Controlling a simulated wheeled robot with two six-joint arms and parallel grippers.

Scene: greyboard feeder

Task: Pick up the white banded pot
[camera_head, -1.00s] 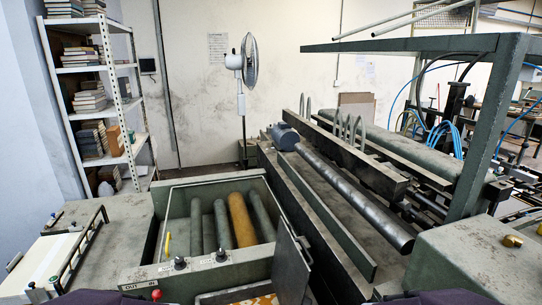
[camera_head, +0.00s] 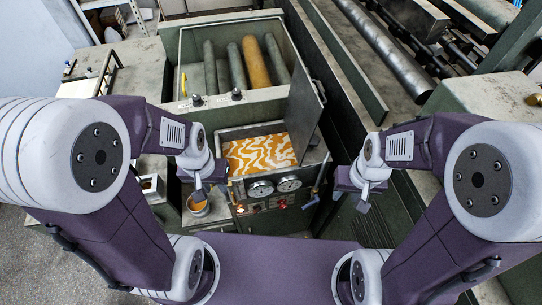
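A small pale pot with orange-brown contents (camera_head: 197,209) stands on a grey ledge left of the patterned tray, low in the head view. It looks like the white banded pot, but its band is too small to make out. My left gripper (camera_head: 199,194) points down at the pot's back edge and overlaps it in the picture; I cannot tell whether they touch. My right gripper (camera_head: 363,205) hangs apart, right of the machine's front panel, with nothing visible in it. Both grippers are too small to tell open from shut.
An orange-and-white marbled tray (camera_head: 258,155) lies behind the gauge panel (camera_head: 275,187). A raised metal lid (camera_head: 305,112) stands at its right. Behind is an open box (camera_head: 180,60) of rollers.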

